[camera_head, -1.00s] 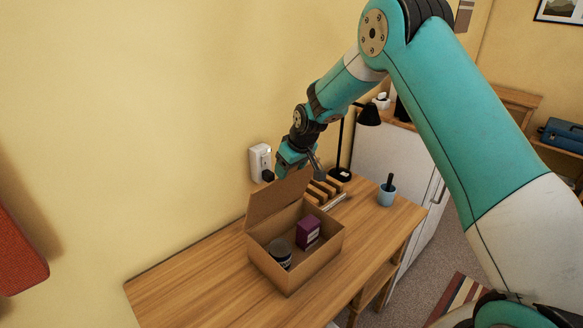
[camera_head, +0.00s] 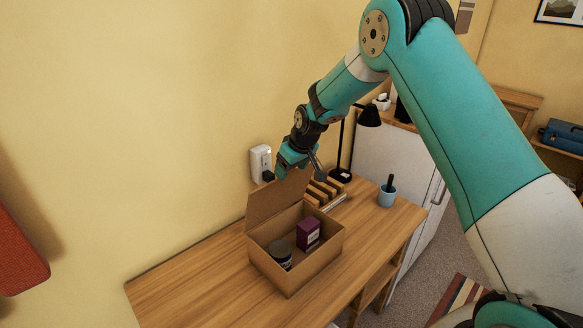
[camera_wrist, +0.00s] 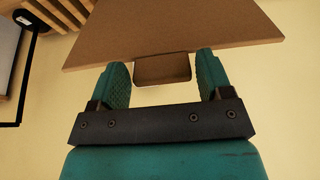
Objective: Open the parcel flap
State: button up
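The parcel is an open brown cardboard box (camera_head: 318,266) on the wooden desk. Its flap (camera_head: 275,202) stands up, tilted back toward the wall. A dark jar (camera_head: 281,252) and a purple box (camera_head: 308,233) are inside the parcel. My gripper (camera_head: 294,170) is at the flap's upper edge. In the wrist view the flap (camera_wrist: 175,30) fills the top, with a small tab (camera_wrist: 162,70) on its edge. The tab lies between the two spread fingers of my gripper (camera_wrist: 162,75), with gaps at both sides. The gripper is open and holds nothing.
A slatted wooden rack (camera_head: 324,190) stands behind the parcel, near a black desk lamp (camera_head: 368,115). A blue cup (camera_head: 387,195) is at the desk's right end. A white wall socket (camera_head: 261,162) is close to my gripper. The desk's left front (camera_head: 190,290) is clear.

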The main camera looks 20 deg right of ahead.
jog(key=shift+o, duration=1.2)
jog(key=b+v, duration=0.5)
jog(key=v, duration=1.2)
jog(key=shift+r, duration=0.25)
jog(key=s+a+f+n+g+y, duration=0.1)
jog(key=s+a, duration=0.4)
jog(key=s, duration=0.6)
jog(key=s+a+f+n+g, duration=0.1)
jog(key=s+a, duration=0.4)
jog(key=s, duration=0.7)
jog(key=s+a+f+n+g+y, duration=0.1)
jog(key=s+a, duration=0.4)
jog(key=s, duration=0.6)
jog(key=shift+s+f+g+y+b, duration=0.3)
jog(key=shift+s+f+g+b, duration=0.15)
jog(key=shift+f+g, duration=0.3)
